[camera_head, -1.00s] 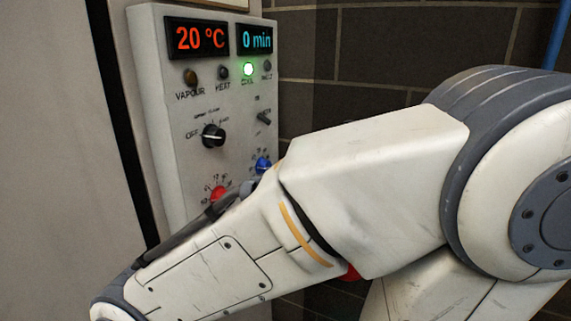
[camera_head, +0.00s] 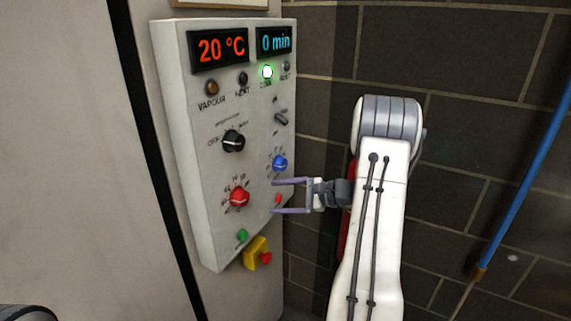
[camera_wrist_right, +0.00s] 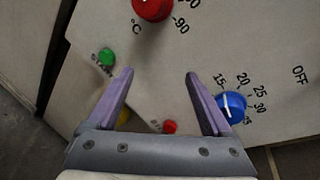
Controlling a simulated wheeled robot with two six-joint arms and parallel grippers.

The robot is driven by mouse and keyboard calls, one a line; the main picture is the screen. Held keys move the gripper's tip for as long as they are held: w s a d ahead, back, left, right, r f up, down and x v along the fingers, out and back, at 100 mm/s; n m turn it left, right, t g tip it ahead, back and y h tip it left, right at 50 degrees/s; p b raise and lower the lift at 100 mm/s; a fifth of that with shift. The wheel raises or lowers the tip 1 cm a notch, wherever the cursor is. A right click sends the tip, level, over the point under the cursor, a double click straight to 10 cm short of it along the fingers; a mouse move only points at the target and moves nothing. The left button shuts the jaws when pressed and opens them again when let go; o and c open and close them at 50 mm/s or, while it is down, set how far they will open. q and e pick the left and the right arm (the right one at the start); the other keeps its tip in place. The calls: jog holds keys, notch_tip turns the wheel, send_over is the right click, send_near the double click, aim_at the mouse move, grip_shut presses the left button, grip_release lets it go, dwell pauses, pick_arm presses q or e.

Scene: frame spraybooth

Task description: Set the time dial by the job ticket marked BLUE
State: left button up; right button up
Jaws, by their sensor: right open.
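The blue dial (camera_head: 279,163) is on the right of the grey control panel (camera_head: 185,130), ringed by numbers. In the right wrist view the blue dial (camera_wrist_right: 231,105) has a white mark, with 15 to 35 printed around it. Where the mark points is not certain. The time display (camera_head: 275,41) reads 0 min. My right gripper (camera_head: 290,197) is open and empty, its fingers pointing at the panel just below the blue dial. In the wrist view my right gripper (camera_wrist_right: 159,75) has the dial beside its right finger. My left gripper and the ticket are not in view.
A red dial (camera_head: 239,198), a black knob (camera_head: 233,141), a toggle switch (camera_head: 281,118), a green button (camera_head: 242,235) and a small red button (camera_head: 278,199) crowd the panel. A yellow stop box (camera_head: 256,253) sits below. A brick wall (camera_head: 450,120) stands at right.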

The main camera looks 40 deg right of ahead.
aim_at(284, 165)
jog(key=s+d+r+m+t+h, duration=0.25)
jog(key=d+m+t, duration=0.2)
jog(key=d, duration=0.65)
jog(key=shift+n+t+h, duration=0.25)
jog(key=shift+n+h, duration=0.2)
jog(key=p+x, duration=0.1)
jog(key=x, duration=0.2)
jog(key=p+x, duration=0.1)
jog(key=x, duration=0.2)
jog(key=p+x, duration=0.1)
jog(key=x, duration=0.2)
jog(key=shift+w+d+r+p, duration=0.25)
jog(key=shift+w+r+p, duration=0.05)
jog(key=shift+w+p, duration=0.1)
jog(key=shift+w+a+f, duration=0.15)
jog(key=shift+w+a, duration=0.05)
jog(key=shift+w, duration=0.45)
grip_shut()
jog(key=shift+m, duration=0.3)
